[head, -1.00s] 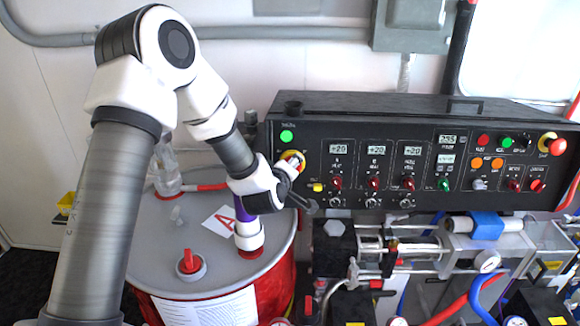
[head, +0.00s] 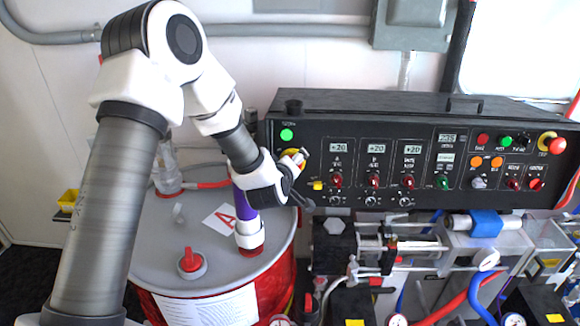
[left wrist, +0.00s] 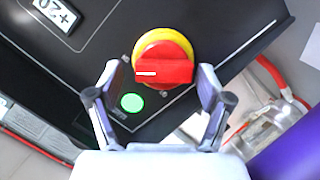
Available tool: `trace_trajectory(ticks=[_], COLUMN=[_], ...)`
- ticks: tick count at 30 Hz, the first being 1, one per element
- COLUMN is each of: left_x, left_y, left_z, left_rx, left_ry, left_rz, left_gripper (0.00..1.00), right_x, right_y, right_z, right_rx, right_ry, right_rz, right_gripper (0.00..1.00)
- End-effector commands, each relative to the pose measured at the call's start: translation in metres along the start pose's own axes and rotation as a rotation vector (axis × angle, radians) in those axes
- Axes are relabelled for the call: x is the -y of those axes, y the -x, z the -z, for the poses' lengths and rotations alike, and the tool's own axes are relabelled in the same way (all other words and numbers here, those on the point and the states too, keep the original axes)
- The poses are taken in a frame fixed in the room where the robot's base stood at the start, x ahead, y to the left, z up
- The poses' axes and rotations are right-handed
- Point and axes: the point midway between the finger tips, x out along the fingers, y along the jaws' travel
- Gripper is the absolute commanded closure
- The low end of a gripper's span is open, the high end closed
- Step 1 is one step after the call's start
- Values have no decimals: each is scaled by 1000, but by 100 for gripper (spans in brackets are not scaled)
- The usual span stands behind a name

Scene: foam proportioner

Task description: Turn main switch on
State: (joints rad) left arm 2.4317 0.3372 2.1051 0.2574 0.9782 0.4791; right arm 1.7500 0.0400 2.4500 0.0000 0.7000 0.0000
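The main switch, a red knob on a yellow disc, is on the upper left of the black control panel. In the left wrist view the main switch (left wrist: 165,60) shows clearly, with a short white mark on the knob. In the head view the switch (head: 290,154) is partly hidden by my left gripper (head: 303,178). In the left wrist view my left gripper (left wrist: 158,75) is open, its two fingers spread on either side of the knob with gaps between. Whether either finger touches it I cannot tell. My right gripper is not in view.
A green lamp (head: 287,135) is lit above the switch. The black panel (head: 460,197) carries displays, several knobs and a red emergency button (head: 557,146). Below my left arm stands a drum (head: 160,250) with a purple-and-white fitting (head: 249,232). Pipes and hoses crowd the area below the panel.

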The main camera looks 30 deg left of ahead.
Motion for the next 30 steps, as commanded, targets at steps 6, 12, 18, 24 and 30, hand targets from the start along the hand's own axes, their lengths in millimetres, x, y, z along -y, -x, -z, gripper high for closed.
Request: trace_trajectory(ticks=[6, 12, 18, 24, 30], left_x=[2, 2, 2, 1, 1], left_y=[0, 16, 65, 108, 120], left_z=[-2, -2, -2, -2, -1], left_rx=[5, 7, 8, 6, 4], left_ry=[0, 0, -1, -2, 0], left_rz=[4, 5, 4, 3, 4], left_gripper=[19, 19, 19, 19, 19], right_x=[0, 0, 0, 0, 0], right_y=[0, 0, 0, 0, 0], right_z=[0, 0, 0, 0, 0], right_rx=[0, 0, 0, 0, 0], right_ry=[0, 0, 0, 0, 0], right_rz=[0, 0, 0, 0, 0], right_gripper=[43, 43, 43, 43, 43])
